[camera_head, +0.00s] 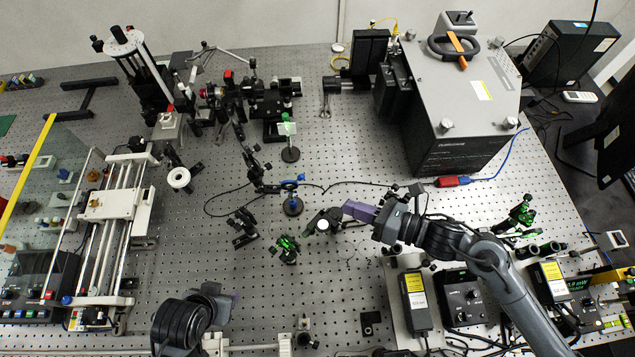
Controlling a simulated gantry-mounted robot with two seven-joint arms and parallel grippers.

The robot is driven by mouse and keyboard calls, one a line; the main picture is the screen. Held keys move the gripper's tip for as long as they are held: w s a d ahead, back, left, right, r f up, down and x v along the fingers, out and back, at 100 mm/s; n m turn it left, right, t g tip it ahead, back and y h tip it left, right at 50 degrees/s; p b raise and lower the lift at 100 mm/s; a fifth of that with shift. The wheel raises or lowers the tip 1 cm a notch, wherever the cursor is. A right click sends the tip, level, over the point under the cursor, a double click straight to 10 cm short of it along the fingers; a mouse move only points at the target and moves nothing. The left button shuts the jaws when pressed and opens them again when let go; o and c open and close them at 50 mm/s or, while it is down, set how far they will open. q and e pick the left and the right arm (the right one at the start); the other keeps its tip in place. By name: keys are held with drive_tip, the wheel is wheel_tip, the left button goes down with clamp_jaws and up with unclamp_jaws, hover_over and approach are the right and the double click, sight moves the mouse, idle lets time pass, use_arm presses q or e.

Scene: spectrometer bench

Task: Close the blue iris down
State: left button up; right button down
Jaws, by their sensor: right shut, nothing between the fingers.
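The blue iris (289,186) stands on a post with a round dark base (293,206) near the middle of the bench in the head view. A blue part sticks out at its upper right; its opening is too small to make out. My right gripper (352,211), with purple fingers, comes in from the right. It is shut and empty, to the right of and slightly below the blue iris, apart from it in the picture. My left gripper (234,299) is at the lower left, far from the iris; its fingers are mostly hidden behind its wrist.
A green-topped post (287,128) stands behind the blue iris. Dark and green optic mounts (286,247) and a round optic (323,226) stand in front. A large grey box (460,100) is at the back right, a rail stage (108,235) at left. A thin black cable crosses near the iris.

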sight(299, 179)
use_arm(q)
drive_tip(key=shift+a+r+p, duration=0.1)
drive_tip(key=shift+r+p, duration=0.4)
drive_tip(key=shift+r, duration=0.15)
use_arm(e)
drive_tip(key=x, duration=0.6)
drive_tip(key=shift+w+a, duration=0.15)
drive_tip(key=shift+a, duration=0.15)
use_arm(q)
drive_tip(key=shift+a+r+p, duration=0.1)
drive_tip(key=shift+r+p, duration=0.5)
drive_tip(key=shift+p, duration=0.05)
use_arm(e)
drive_tip(key=shift+w+a+r, duration=0.4)
drive_tip(key=shift+w+a, duration=0.3)
drive_tip(key=shift+w+a+r, duration=0.4)
drive_tip(key=shift+w+a, duration=0.3)
drive_tip(key=shift+w, duration=0.05)
use_arm(q)
drive_tip(key=shift+r, duration=0.1)
drive_tip(key=shift+s+a+r+p, duration=0.15)
drive_tip(key=shift+s+r+p, duration=0.05)
drive_tip(key=shift+p, duration=0.1)
use_arm(e)
drive_tip(key=shift+a+r+h, duration=0.1)
drive_tip(key=shift+r+h, duration=0.15)
drive_tip(key=shift+h, duration=0.15)
